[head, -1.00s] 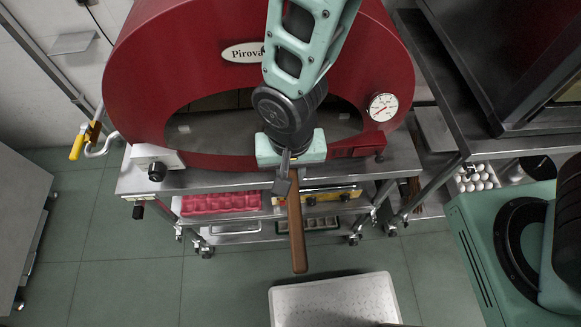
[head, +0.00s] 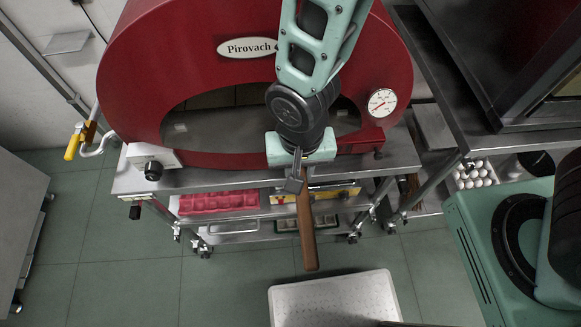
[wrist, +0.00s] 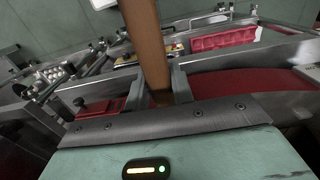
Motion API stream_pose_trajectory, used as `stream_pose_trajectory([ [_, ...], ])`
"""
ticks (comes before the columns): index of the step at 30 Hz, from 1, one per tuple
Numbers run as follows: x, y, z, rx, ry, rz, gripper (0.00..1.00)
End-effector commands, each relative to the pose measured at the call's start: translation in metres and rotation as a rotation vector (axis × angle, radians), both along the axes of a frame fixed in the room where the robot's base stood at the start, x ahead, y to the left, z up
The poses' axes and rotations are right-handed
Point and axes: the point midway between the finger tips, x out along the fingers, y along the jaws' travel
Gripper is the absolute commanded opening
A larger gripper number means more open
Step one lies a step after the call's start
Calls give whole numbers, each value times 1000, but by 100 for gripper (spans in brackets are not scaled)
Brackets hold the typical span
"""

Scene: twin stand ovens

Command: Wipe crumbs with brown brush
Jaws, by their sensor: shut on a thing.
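My gripper (head: 298,176) is shut on a long brown wooden handle, which I take to be the brown brush (head: 306,232). The handle points down and toward the camera in the head view, in front of the red oven. In the wrist view the brush handle (wrist: 148,45) stands between the two fingers (wrist: 163,88) and runs up out of the picture. The bristles cannot be made out. No crumbs can be made out in either view.
The red oven (head: 180,70) with its open mouth stands on a steel stand (head: 130,180). Its lower shelf holds a red tray (head: 218,202). A pale perforated tray (head: 335,302) lies in front, below. An egg tray (head: 473,176) is at right. Green floor is clear at left.

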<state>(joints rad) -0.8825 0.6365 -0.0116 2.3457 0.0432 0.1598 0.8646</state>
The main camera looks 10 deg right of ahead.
Motion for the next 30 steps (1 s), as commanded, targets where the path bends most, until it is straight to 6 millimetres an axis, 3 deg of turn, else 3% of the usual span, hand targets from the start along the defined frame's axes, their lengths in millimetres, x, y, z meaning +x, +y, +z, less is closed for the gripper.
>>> stream_pose_trajectory([
  [30,-2,-57,-2,-1,1,-2,5],
])
